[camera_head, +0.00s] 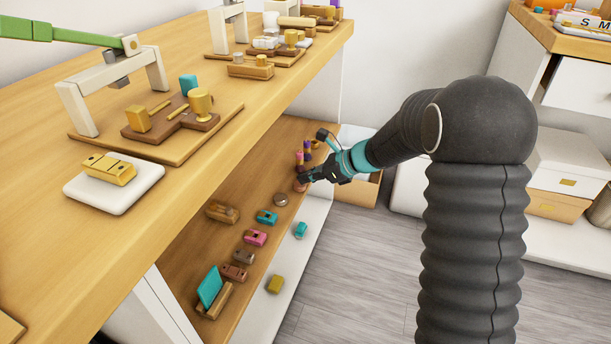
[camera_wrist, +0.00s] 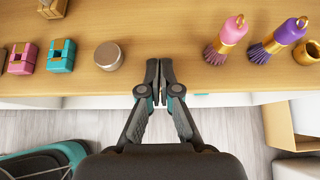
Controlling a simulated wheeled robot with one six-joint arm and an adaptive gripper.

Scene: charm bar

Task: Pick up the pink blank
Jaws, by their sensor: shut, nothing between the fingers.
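The pink blank, a small pink block with a darker middle, lies on the lower wooden shelf in the head view (camera_head: 255,238). It also shows at the far left of the wrist view (camera_wrist: 21,57), left of a teal block (camera_wrist: 61,55). My gripper (camera_head: 304,178) is farther along the shelf, near its far end and well apart from the pink blank. In the wrist view my gripper (camera_wrist: 160,80) is shut and empty, its fingertips over the shelf edge, just right of a round grey tin (camera_wrist: 109,56).
A pink brush (camera_wrist: 226,41) and a purple brush (camera_wrist: 277,41) stand right of my gripper. The wooden counter (camera_head: 200,170) overhangs the shelf.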

